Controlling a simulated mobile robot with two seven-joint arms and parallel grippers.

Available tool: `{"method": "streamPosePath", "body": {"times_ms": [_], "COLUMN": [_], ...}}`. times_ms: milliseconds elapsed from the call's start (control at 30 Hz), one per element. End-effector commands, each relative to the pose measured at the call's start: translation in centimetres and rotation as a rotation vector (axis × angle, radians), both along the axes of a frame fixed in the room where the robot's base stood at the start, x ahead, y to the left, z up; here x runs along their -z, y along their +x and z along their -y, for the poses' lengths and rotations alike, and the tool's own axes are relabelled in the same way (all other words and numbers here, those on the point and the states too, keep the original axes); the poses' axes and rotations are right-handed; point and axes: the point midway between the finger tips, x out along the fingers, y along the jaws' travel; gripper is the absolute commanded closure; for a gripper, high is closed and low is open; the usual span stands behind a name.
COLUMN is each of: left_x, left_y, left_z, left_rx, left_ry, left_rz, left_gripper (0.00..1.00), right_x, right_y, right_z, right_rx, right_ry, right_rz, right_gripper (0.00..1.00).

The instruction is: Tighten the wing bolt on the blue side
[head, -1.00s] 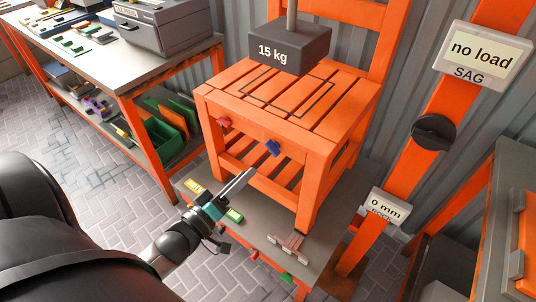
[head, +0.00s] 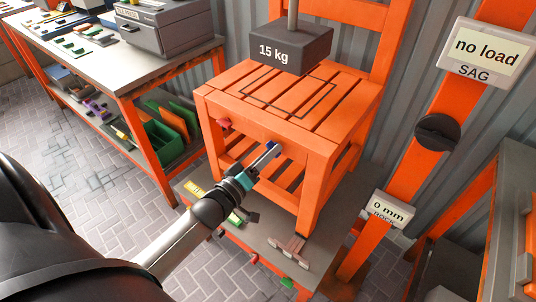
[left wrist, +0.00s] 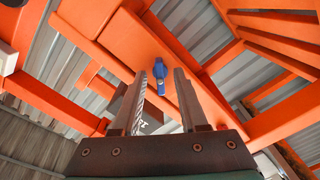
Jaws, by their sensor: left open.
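The blue wing bolt (left wrist: 160,70) sits on the front rail of the orange chair (head: 262,118). In the left wrist view it shows between my two fingers, beyond their tips. My left gripper (head: 268,156) is open and points at it; in the left wrist view its fingers (left wrist: 167,75) stand either side of the bolt. I cannot tell whether they touch it. In the head view the fingers hide most of the bolt, with a bit of blue (head: 273,147) at their tips. A red wing bolt (head: 224,123) sits further left on the same rail. My right gripper is not in view.
A dark 15 kg weight (head: 290,51) hangs over the seat. A grey platform (head: 262,240) under the chair bears a yellow tag and a brownish piece (head: 289,247). An orange post (head: 415,165) with "no load" and "0 mm" signs stands right. A workbench (head: 90,62) stands left.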

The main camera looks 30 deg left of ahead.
Motion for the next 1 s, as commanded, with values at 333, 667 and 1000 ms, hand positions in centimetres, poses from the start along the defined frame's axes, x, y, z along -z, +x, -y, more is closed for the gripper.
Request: {"method": "streamPosePath", "body": {"times_ms": [333,667,1000], "left_x": [0.0,0.0,-0.02], "left_y": [-0.04,-0.05,-0.05], "left_z": [0.0,0.0,0.0], "left_rx": [0.0,0.0,0.0], "left_ry": [0.0,0.0,0.012], "left_rz": [0.0,0.0,0.001], "left_gripper": [0.91,1.0,1.0], "right_x": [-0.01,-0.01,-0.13], "right_y": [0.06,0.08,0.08], "right_z": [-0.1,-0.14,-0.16], "right_rx": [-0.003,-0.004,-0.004], "right_ry": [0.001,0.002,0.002], "right_rz": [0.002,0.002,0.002], "right_gripper": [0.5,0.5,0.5]}}
